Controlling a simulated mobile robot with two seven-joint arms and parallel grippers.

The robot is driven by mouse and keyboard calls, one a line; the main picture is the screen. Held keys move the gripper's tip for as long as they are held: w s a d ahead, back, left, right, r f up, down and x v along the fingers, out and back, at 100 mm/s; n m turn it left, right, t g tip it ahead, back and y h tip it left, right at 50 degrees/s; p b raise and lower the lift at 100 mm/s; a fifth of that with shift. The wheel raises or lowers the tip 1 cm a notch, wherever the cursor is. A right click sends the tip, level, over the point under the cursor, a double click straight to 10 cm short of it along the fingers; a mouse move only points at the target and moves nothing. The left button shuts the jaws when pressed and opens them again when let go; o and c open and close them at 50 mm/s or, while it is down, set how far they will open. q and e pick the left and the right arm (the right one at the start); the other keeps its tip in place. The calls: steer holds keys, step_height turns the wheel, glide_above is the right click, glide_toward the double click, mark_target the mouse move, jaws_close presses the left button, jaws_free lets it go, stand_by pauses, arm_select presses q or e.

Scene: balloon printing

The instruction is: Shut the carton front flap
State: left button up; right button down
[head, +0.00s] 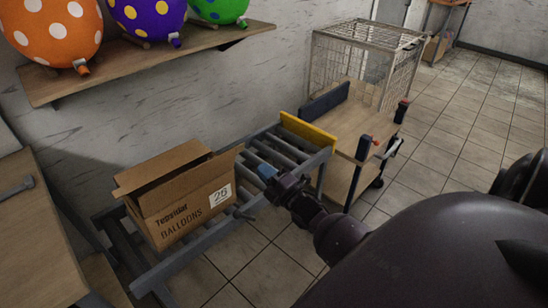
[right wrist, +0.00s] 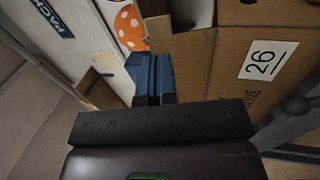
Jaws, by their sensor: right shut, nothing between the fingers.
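The brown carton (head: 190,212) stands on the roller conveyor, printed "BALLOONS" with a white "26" label (head: 219,196). Its top is at least partly open. A flap (head: 160,165) is raised on the far side, and a dark gap shows between it and the near side. I cannot tell which flap is the front one. My right gripper (head: 267,172), with blue fingertips, is shut and empty to the right of the carton. In the right wrist view its closed fingers (right wrist: 152,75) show in front of the carton (right wrist: 235,60), contact unclear. My left gripper is not in view.
The conveyor (head: 275,148) has a yellow end plate (head: 309,134) near a wooden-topped cart (head: 352,122). A wire cage (head: 345,65) stands behind. A shelf (head: 150,62) with balloons hangs above the carton. A wooden table (head: 35,235) is at left. Tiled floor is free at right.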

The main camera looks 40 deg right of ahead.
mark_target(242, 149)
steer(key=x, duration=0.5)
steer(key=shift+w+r, duration=0.1)
steer(key=shift+w, duration=0.25)
steer(key=shift+w+r, duration=0.15)
steer(key=shift+w, duration=0.55)
steer(key=shift+w+r, duration=0.1)
steer(key=shift+w, duration=0.1)
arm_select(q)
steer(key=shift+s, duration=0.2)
